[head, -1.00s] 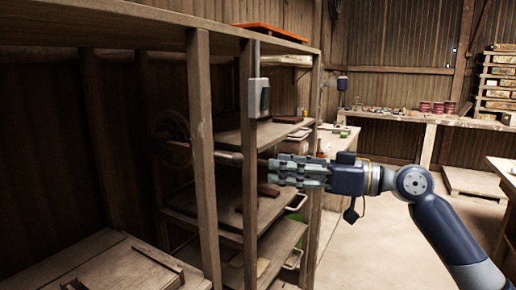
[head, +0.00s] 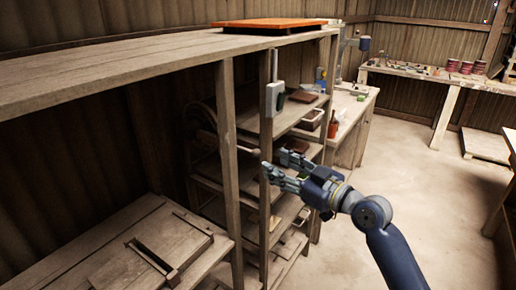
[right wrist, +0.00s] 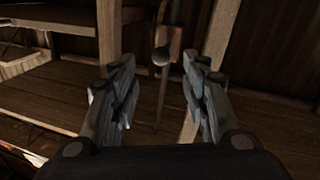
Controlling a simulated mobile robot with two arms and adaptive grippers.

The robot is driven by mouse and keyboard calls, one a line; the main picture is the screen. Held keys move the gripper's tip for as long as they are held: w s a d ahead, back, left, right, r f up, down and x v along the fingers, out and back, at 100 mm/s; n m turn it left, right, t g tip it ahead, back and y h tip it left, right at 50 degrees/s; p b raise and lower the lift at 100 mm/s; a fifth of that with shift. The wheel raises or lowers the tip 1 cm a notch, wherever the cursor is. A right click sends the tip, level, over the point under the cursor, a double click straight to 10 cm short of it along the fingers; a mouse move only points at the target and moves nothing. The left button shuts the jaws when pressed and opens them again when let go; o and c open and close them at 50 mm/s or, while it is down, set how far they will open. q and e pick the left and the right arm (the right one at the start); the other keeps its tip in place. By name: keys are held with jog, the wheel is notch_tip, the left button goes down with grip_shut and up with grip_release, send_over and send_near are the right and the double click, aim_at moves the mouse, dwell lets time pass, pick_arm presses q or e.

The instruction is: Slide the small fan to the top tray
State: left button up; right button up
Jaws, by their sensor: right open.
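I cannot pick out a small fan with certainty. A dark round wheel (head: 205,122) stands behind the shelf posts, partly hidden. A rod with a ball knob (head: 254,153) points from its side towards my right gripper. A flat orange tray (head: 268,24) lies on top of the shelf unit. My right gripper (head: 275,162) is open and empty in front of the shelves, with its fingers pointing left near the knob. In the right wrist view the ball knob (right wrist: 161,56) shows beyond and between the open fingers (right wrist: 158,90). My left gripper is not in view.
The wooden shelf unit (head: 228,150) has upright posts close to my right gripper. A grey switch box (head: 273,98) hangs on one post. A low wooden bench (head: 110,258) stands at the lower left. The floor (head: 430,190) to the right is clear.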

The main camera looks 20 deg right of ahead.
aim_at(260, 155)
jog(key=p+x, duration=0.2)
jog(key=x, duration=0.5)
jog(key=shift+w+a+r, duration=0.15)
jog(key=shift+w+r, duration=0.05)
jog(key=shift+w+a+f, duration=0.15)
jog(key=shift+w+a, duration=0.05)
jog(key=shift+w, duration=0.25)
